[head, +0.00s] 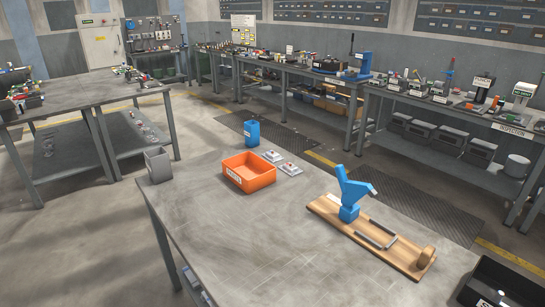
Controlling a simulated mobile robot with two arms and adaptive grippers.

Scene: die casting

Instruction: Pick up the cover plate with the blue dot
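Two small light-grey plates lie side by side near the table's far edge, to the right of the orange bin. The nearer plate (290,169) seems to carry a small reddish mark on top. The farther plate (272,156) also has a small raised detail, but its colour is too small to tell. I cannot make out a blue dot on either plate. Neither of my grippers is in view.
On the grey table (250,235) stand an orange bin (262,184), a blue container (252,133), a grey box (158,165) and a wooden board (325,211) with a blue fixture (350,195). A black bin (485,290) is at the near right corner. The front middle is clear.

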